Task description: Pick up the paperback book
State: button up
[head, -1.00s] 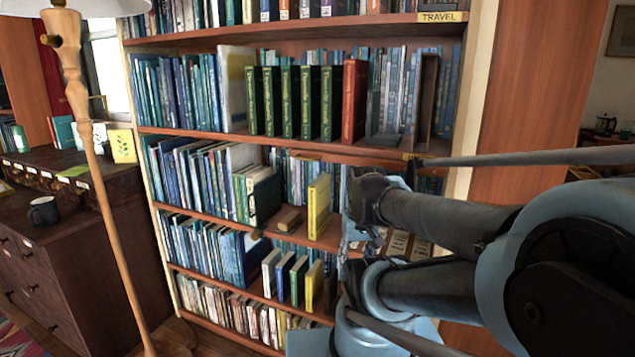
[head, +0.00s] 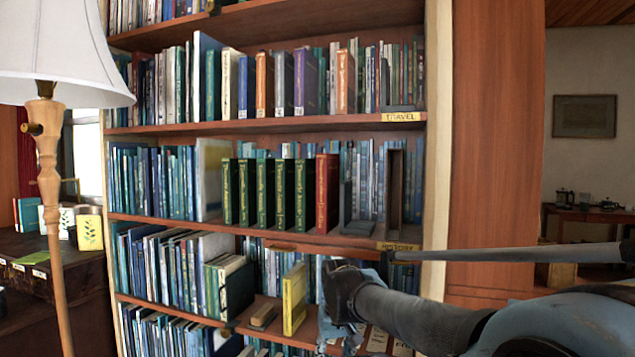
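No book is clearly marked as the paperback, and I cannot tell which one it is. A small tan book (head: 264,315) lies flat on the shelf below the HISTORY label. A yellow book (head: 294,298) stands upright just to its right. My arm reaches in from the lower right. Its end, with my gripper (head: 340,300), is in front of the shelf to the right of the yellow book. The fingers are small and partly hidden by my arm, so I cannot tell whether they are open or shut. I see no book held.
Green books (head: 265,193) and a red book (head: 327,193) stand on the shelf above, beside a grey bookend (head: 348,212) and a dark upright holder (head: 395,188). A floor lamp (head: 52,170) stands at left. A wooden panel (head: 492,150) borders the bookcase at right.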

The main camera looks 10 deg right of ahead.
aim_at(347, 98)
jog(key=u, duration=2.15)
jog(key=k, duration=1.55)
jog(key=z, duration=0.3)
